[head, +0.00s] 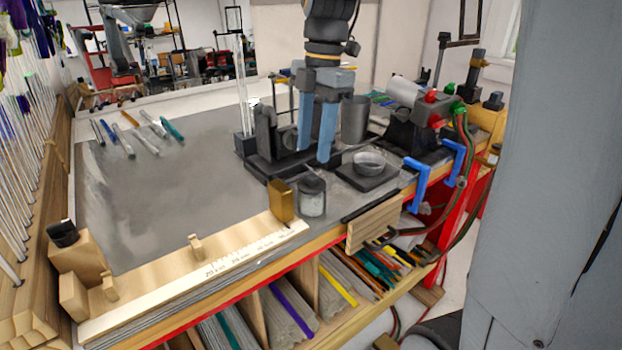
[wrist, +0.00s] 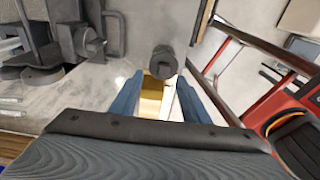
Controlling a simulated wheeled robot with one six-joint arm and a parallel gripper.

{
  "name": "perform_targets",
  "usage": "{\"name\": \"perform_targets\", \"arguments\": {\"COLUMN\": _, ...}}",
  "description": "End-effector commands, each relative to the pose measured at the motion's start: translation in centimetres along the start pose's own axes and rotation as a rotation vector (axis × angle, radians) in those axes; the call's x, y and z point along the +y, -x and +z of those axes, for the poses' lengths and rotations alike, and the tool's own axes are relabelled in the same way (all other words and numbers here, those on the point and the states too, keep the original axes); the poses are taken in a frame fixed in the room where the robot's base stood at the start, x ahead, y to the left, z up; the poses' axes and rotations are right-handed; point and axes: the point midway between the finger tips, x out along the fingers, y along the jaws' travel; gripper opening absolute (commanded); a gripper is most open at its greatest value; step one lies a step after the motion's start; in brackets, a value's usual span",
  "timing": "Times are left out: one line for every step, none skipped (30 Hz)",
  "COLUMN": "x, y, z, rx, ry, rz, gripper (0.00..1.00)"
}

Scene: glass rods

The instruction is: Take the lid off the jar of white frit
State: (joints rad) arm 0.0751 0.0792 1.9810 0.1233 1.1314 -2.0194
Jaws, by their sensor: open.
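The jar of white frit (head: 313,203) is a small clear jar with pale contents, standing upright near the bench's front edge. Its dark lid (head: 312,183) sits on top. My gripper (head: 315,152) points down above the bench, with its two blue fingers apart and nothing between them. In the head view it appears above and behind the jar, not touching it. In the wrist view the blue fingers (wrist: 161,82) are spread too. A dark round piece (wrist: 164,62) shows just beyond them; I cannot tell whether it is the lid.
A brass-coloured block (head: 282,201) stands just left of the jar, at the end of a wooden ruler rail (head: 215,262). A small glass dish (head: 369,163) on a dark base is to the right. A dark fixture (head: 267,140) stands behind. The bench's left middle (head: 170,205) is clear.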

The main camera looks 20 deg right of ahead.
Motion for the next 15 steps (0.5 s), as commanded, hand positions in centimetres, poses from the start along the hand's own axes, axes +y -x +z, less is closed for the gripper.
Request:
{"name": "perform_targets", "arguments": {"x": -0.1, "y": -0.4, "z": -0.1, "rx": 0.001, "ry": 0.001, "rz": -0.001, "gripper": 0.42}}
{"name": "perform_targets", "arguments": {"x": -0.1, "y": -0.7, "z": -0.1, "rx": 0.001, "ry": 0.001, "rz": -0.002, "gripper": 0.42}}
{"name": "perform_targets", "arguments": {"x": -0.2, "y": -1.0, "z": -0.1, "rx": 0.001, "ry": 0.000, "rz": -0.003, "gripper": 0.42}}
{"name": "perform_targets", "arguments": {"x": -0.3, "y": -1.3, "z": -0.1, "rx": 0.001, "ry": 0.000, "rz": -0.003, "gripper": 0.42}}
{"name": "perform_targets", "arguments": {"x": -0.5, "y": -1.6, "z": -0.2, "rx": 0.002, "ry": 0.000, "rz": -0.004, "gripper": 0.42}}
{"name": "perform_targets", "arguments": {"x": -0.6, "y": -2.1, "z": -0.2, "rx": 0.002, "ry": -0.001, "rz": -0.004, "gripper": 0.42}}
{"name": "perform_targets", "arguments": {"x": -0.8, "y": -2.5, "z": -0.2, "rx": 0.002, "ry": -0.001, "rz": -0.004, "gripper": 0.42}}
{"name": "perform_targets", "arguments": {"x": -0.8, "y": -2.9, "z": -0.2, "rx": 0.002, "ry": -0.002, "rz": -0.003, "gripper": 0.42}}
{"name": "perform_targets", "arguments": {"x": -1.0, "y": -3.5, "z": -0.2, "rx": 0.002, "ry": -0.002, "rz": -0.004, "gripper": 0.42}}
{"name": "perform_targets", "arguments": {"x": -1.0, "y": -3.9, "z": -0.2, "rx": 0.002, "ry": -0.003, "rz": -0.004, "gripper": 0.42}}
{"name": "perform_targets", "arguments": {"x": -0.9, "y": -4.3, "z": -0.2, "rx": 0.002, "ry": -0.003, "rz": -0.003, "gripper": 0.42}}
{"name": "perform_targets", "arguments": {"x": -0.9, "y": -4.8, "z": -0.1, "rx": 0.001, "ry": -0.003, "rz": -0.002, "gripper": 0.42}}
{"name": "perform_targets", "arguments": {"x": -0.9, "y": -5.1, "z": -0.1, "rx": 0.002, "ry": -0.003, "rz": -0.002, "gripper": 0.42}}
{"name": "perform_targets", "arguments": {"x": -0.9, "y": -5.3, "z": -0.1, "rx": 0.001, "ry": -0.004, "rz": -0.002, "gripper": 0.42}}
{"name": "perform_targets", "arguments": {"x": -0.9, "y": -5.5, "z": -0.1, "rx": 0.001, "ry": -0.004, "rz": 0.000, "gripper": 0.42}}
